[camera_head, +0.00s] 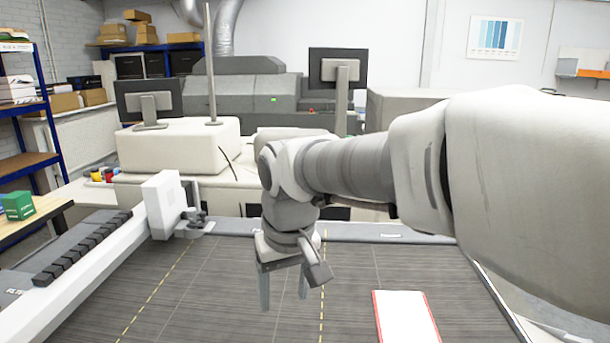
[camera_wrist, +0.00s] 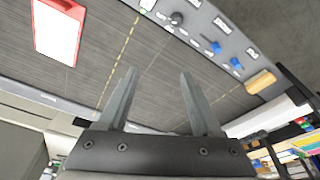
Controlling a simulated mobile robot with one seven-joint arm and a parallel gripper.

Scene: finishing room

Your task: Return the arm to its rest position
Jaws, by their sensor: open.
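My gripper (camera_head: 283,287) hangs from my arm, pointing down above the dark grey table (camera_head: 220,290). Its two fingers are apart and nothing is between them. In the wrist view my gripper (camera_wrist: 155,85) also shows open and empty, with the table (camera_wrist: 150,60) beyond it. My arm reaches in from the right side of the head view and bends down at the wrist.
A white sheet with a red border (camera_head: 405,318) lies on the table right of my gripper. A white rail (camera_head: 85,270) with a box-shaped head (camera_head: 166,204) runs along the left. Machines and monitors (camera_head: 338,68) stand behind. A green box (camera_head: 18,205) is far left.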

